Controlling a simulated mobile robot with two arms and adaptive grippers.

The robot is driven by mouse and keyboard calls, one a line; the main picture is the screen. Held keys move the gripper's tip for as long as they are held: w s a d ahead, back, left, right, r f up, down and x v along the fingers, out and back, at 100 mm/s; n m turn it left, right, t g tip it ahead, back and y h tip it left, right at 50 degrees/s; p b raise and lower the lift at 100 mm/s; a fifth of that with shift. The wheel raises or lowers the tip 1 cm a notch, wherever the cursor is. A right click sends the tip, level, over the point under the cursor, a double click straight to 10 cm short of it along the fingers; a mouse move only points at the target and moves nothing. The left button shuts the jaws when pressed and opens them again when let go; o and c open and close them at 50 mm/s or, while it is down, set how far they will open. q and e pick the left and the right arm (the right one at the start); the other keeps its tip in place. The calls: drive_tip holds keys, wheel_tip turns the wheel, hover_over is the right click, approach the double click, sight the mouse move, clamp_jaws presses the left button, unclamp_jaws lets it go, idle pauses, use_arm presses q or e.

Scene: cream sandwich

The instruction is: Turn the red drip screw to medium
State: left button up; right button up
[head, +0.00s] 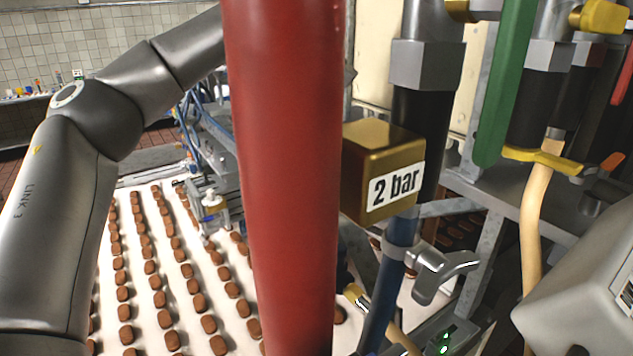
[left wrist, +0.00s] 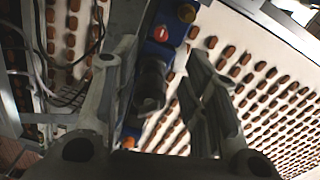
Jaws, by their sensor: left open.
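I cannot pick out the red drip screw for certain. In the left wrist view, a small red round spot with a white mark (left wrist: 161,32) sits on a blue part (left wrist: 165,22); I cannot tell whether it is the screw or a label. My left gripper (left wrist: 158,55) is open, its two fingers apart. A dark cylindrical part (left wrist: 151,82) shows between the fingers, and I cannot tell whether they touch it. In the head view my left arm passes behind a thick red upright bar, and its gripper is hidden. My right gripper is in neither view.
The thick red bar (head: 285,180) blocks the middle of the head view. Beside it are a brass block marked "2 bar" (head: 378,150), a green handle (head: 505,85), pipes and a grey box (head: 585,290). A white conveyor (head: 140,330) carries rows of brown biscuits.

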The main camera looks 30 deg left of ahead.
use_arm(q)
drive_tip(key=f, duration=0.3)
drive_tip(key=shift+s+d+f, duration=0.1)
drive_tip(key=shift+s+f, duration=0.1)
drive_tip(key=shift+s, duration=0.1)
drive_tip(key=f, duration=0.6)
drive_tip(key=shift+w, duration=0.35)
drive_tip(key=shift+f, duration=0.45)
drive_tip(key=shift+s+f, duration=0.1)
drive_tip(key=shift+f, duration=0.1)
clamp_jaws()
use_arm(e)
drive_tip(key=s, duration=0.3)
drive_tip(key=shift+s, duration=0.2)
